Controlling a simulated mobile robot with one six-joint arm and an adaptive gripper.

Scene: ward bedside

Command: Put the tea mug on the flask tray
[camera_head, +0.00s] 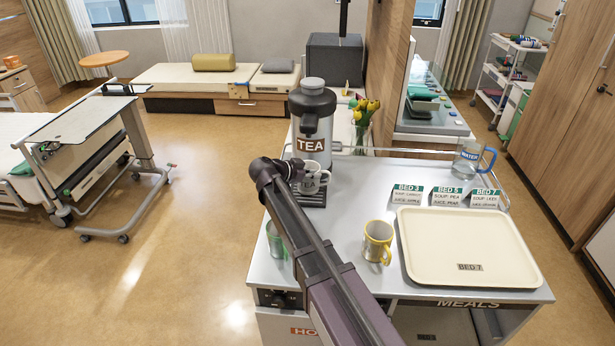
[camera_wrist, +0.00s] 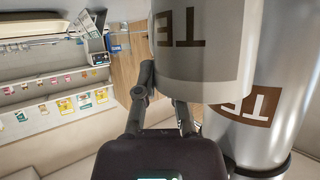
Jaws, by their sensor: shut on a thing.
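The tea mug (camera_head: 315,183), pale with dark lettering, is upright in front of the tall steel flask (camera_head: 308,128) marked TEA. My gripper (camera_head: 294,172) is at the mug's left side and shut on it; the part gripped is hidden. The mug is over the dark flask tray (camera_head: 312,202) at the flask's foot; I cannot tell whether it touches it. In the wrist view the mug (camera_wrist: 215,65) and the flask (camera_wrist: 262,130) appear upside down, beyond my gripper's fingers (camera_wrist: 163,90). The flask tray cannot be made out there.
A yellow mug (camera_head: 378,242) and a green mug (camera_head: 276,240) stand on the cart top, nearer me. A cream tray (camera_head: 465,235) marked BED 7, bed cards (camera_head: 447,196) and a water jug (camera_head: 470,160) are to the right. Tulips (camera_head: 362,115) stand behind the flask.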

